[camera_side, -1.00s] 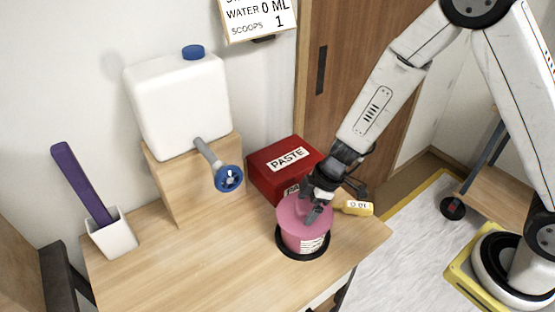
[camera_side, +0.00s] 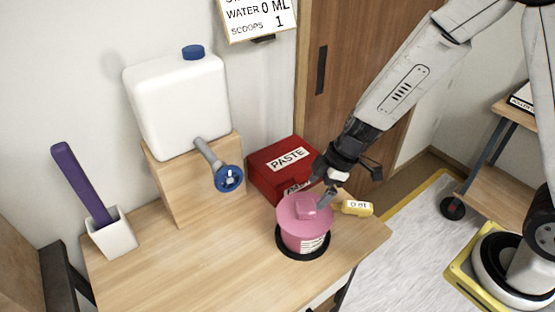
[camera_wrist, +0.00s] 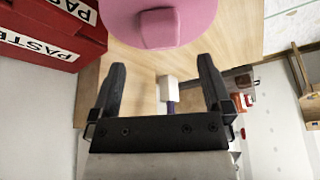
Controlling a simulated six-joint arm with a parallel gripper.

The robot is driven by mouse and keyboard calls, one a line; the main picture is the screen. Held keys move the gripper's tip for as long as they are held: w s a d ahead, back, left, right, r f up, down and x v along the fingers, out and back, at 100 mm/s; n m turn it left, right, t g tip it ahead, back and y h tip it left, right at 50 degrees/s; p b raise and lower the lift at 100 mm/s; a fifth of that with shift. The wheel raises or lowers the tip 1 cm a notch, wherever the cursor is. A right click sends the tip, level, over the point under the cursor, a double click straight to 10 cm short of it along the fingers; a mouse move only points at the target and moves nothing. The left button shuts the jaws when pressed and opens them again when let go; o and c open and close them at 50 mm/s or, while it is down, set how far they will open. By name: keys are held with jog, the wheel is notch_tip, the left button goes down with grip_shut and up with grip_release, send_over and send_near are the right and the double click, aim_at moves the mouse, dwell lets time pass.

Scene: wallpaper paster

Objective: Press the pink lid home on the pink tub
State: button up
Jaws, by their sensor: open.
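The pink tub (camera_side: 300,241) stands upright on a black round mat (camera_side: 289,254) near the table's right front. The pink lid (camera_side: 294,213) sits on top of the tub, with its block-like knob (camera_side: 307,204) facing up. The lid looks level, but I cannot tell whether a gap is left under its rim. My gripper (camera_side: 325,196) is just above and to the right of the knob, apart from it. In the wrist view my gripper (camera_wrist: 164,85) has its fingers wide apart with nothing between them, and the lid (camera_wrist: 197,22) shows beyond them at the top.
A red paste box (camera_side: 285,169) stands right behind the tub. A yellow labelled object (camera_side: 357,208) lies to the right. A white water tank (camera_side: 178,103) with a blue-ended tap (camera_side: 229,178) and a white cup (camera_side: 112,236) holding a purple stick are left. The table's front left is clear.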

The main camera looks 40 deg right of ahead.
jog(key=shift+v, duration=1)
jog(key=s+d+r+m+h, duration=0.4)
jog(key=s+d+m, duration=0.4)
jog(key=m, duration=0.4)
jog(key=shift+d+r, duration=0.3)
jog(key=shift+d, duration=0.2)
dwell(1.4)
